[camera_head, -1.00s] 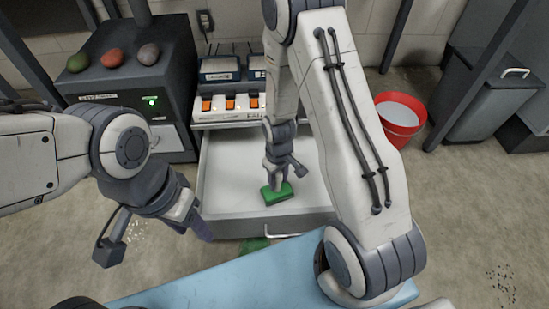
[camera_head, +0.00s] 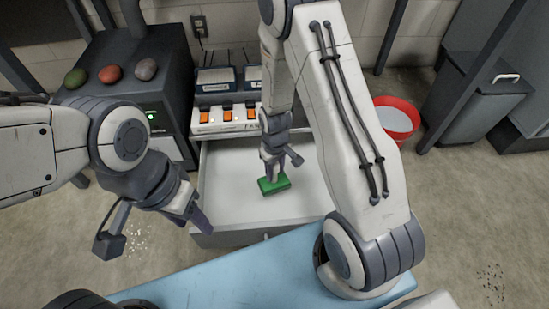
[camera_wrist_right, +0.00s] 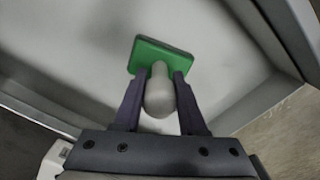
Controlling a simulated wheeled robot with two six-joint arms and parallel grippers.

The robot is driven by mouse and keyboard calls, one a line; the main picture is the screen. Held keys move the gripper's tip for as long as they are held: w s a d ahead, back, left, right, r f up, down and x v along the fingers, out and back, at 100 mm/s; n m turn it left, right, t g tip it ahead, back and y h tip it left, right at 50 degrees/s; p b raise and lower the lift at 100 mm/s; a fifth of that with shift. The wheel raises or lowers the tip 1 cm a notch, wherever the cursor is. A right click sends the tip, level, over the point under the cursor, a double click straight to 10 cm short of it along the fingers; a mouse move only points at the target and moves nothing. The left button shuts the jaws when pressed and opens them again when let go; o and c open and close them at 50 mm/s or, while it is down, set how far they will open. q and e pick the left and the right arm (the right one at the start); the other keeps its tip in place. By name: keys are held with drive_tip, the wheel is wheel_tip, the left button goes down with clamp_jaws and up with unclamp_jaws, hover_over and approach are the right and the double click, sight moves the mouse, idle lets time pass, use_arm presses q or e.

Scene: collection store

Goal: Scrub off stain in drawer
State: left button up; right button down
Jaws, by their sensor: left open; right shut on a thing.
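The drawer (camera_head: 225,208) is pulled open, with a pale, mostly bare floor. My right gripper (camera_head: 271,171) reaches down into it and is shut on the grey knob (camera_wrist_right: 160,92) of a green scrubber (camera_head: 274,187). In the right wrist view the green pad (camera_wrist_right: 160,54) lies flat at or very near the drawer floor; contact is hard to tell. No clear stain shows in either view; the pad and arm hide part of the floor. My left gripper (camera_head: 199,217) is open and empty, left of the drawer front.
Switch boxes with orange switches (camera_head: 225,115) stand right behind the drawer. A dark cabinet (camera_head: 130,40) with several coloured stones on top is at left. A red bucket (camera_head: 397,120) stands at right. A blue surface (camera_head: 235,275) lies close in front of the drawer.

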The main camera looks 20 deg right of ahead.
sight(275, 164)
drive_tip(key=shift+r+p, duration=1.45)
drive_tip(key=shift+r, duration=0.3)
